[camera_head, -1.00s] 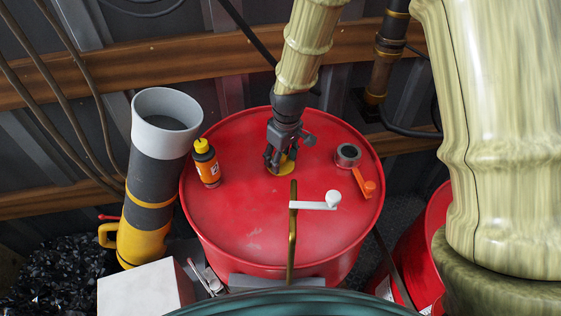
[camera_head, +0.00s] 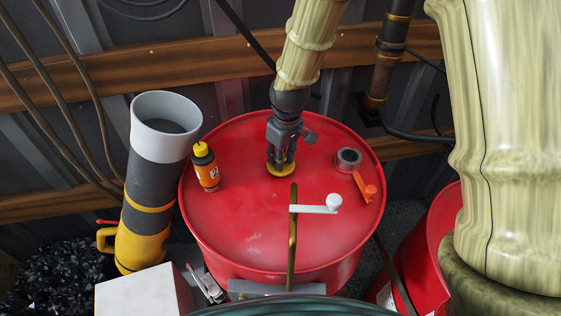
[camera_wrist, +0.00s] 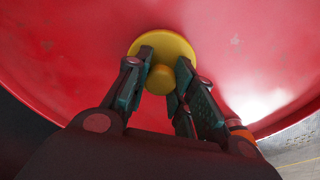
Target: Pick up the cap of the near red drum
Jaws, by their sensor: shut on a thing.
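The near red drum (camera_head: 235,225) stands upright in the middle of the head view, its lid facing up. Its yellow cap (camera_head: 281,171) is a round disc with a central knob, on the far half of the lid. My gripper (camera_head: 281,163) reaches down from above onto the cap. In the wrist view the cap (camera_wrist: 170,45) lies between the fingers of my gripper (camera_wrist: 165,85), which are shut on its knob. The cap's disc appears at the lid's surface; I cannot tell whether it is lifted at all.
A white crank handle (camera_head: 318,209) on a brass rod rises in front. A grey-and-yellow tube (camera_head: 150,200) stands left, a white box (camera_head: 140,290) below it.

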